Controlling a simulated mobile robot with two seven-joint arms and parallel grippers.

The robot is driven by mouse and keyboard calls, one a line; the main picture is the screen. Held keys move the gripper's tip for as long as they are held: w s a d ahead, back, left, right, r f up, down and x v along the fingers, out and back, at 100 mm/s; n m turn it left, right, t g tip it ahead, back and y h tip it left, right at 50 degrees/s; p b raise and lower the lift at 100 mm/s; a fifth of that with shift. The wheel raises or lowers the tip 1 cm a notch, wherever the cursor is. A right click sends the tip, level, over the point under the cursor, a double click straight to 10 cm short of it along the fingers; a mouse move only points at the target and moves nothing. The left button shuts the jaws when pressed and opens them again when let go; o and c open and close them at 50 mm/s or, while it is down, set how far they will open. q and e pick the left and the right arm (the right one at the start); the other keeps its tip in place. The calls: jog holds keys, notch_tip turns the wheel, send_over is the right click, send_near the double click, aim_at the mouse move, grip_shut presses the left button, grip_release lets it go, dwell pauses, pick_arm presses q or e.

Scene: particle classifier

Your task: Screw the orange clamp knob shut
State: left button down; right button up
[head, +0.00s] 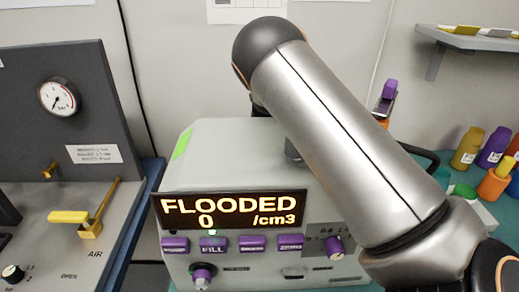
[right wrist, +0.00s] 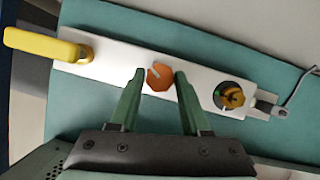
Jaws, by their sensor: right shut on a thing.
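The orange clamp knob (right wrist: 158,78) sits on a white plate (right wrist: 110,66) in the right wrist view, with a pale slot or mark on its upper left. My right gripper (right wrist: 161,73) has its two green fingers on either side of the knob and is shut on it. In the head view my right arm crosses the right half, and its gripper is hidden there. My left gripper is in neither view.
A yellow handle (right wrist: 42,45) and a round dark fitting (right wrist: 230,95) flank the knob on the plate. A grey machine (head: 240,150) has a display (head: 230,211) reading "FLOODED 0 /cm3". A gauge panel (head: 60,130) stands left; small bottles (head: 467,148) stand right.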

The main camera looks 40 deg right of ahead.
grip_shut()
jog(key=shift+m+g+h+p, duration=0.3)
jog(key=shift+m+h+p, duration=0.1)
jog(key=shift+m, duration=1.2)
jog(key=o, duration=1.1)
grip_release()
jog(key=shift+c, duration=0.2)
jog(key=shift+a, duration=0.1)
jog(key=v, duration=1.2)
jog(key=shift+r, duration=0.2)
